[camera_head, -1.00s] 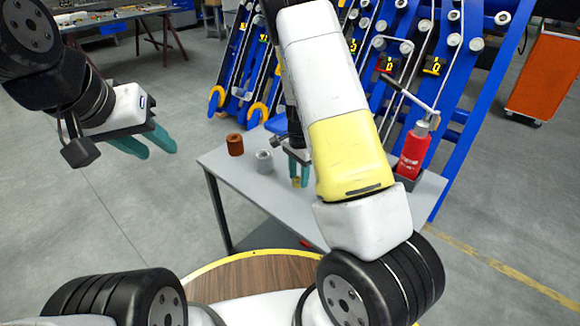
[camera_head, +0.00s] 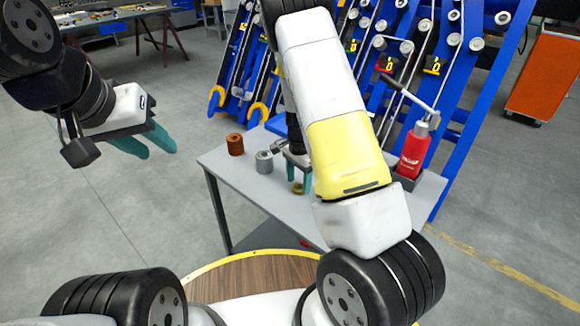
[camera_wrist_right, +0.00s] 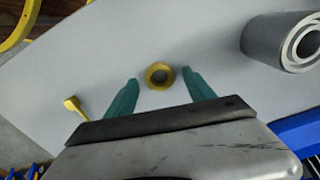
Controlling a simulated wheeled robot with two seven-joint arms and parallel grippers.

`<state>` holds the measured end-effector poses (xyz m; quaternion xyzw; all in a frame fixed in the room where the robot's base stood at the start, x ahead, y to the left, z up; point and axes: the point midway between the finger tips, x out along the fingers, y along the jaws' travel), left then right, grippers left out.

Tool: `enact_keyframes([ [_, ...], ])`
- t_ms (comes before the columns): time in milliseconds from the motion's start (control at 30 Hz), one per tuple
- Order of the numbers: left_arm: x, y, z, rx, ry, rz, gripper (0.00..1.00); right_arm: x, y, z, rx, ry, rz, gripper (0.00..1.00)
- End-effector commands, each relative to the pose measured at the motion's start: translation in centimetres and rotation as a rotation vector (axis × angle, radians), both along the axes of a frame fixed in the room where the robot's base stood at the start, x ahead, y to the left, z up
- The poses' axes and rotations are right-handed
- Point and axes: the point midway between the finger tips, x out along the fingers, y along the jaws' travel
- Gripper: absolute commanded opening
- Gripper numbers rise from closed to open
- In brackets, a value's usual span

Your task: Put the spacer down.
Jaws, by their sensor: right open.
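The spacer, a small brass-yellow ring (camera_wrist_right: 160,75), lies on the grey table with its hole facing the right wrist camera. In the head view the ring (camera_head: 297,188) shows low between the fingers. My right gripper (camera_wrist_right: 163,78) is open, with one teal finger on each side of the ring and a visible gap to both. In the head view my right gripper (camera_head: 299,176) is partly hidden by my own arm. My left gripper (camera_head: 161,153) is open and empty, held in the air left of the table.
On the grey table (camera_head: 225,178) stand a brown cylinder (camera_head: 235,144) and a grey hollow cylinder (camera_head: 264,162), which also shows in the wrist view (camera_wrist_right: 272,45). A red lever tool (camera_head: 413,152) stands at the right. The blue chassis (camera_head: 462,110) rises behind.

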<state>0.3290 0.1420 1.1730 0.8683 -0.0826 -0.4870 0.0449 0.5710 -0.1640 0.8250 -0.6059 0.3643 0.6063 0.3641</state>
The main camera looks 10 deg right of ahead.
Motion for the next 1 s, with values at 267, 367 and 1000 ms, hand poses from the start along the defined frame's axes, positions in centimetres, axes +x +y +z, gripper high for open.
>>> enact_keyframes([
  [267, 0.0, 0.0, 0.0, 0.000, 0.000, 0.000, 0.36, 0.1, 0.1, 5.0, 0.001, -0.003, 0.000, 0.63],
  [367, 0.0, 0.0, 0.0, 0.000, -0.001, 0.000, 0.36, 0.1, 0.1, 6.0, 0.001, -0.002, 0.001, 0.63],
  [1000, 0.0, 0.0, 0.0, 0.000, 0.000, 0.000, 0.36, -10.7, 2.8, 27.1, 0.191, -0.329, 0.570, 0.63],
])
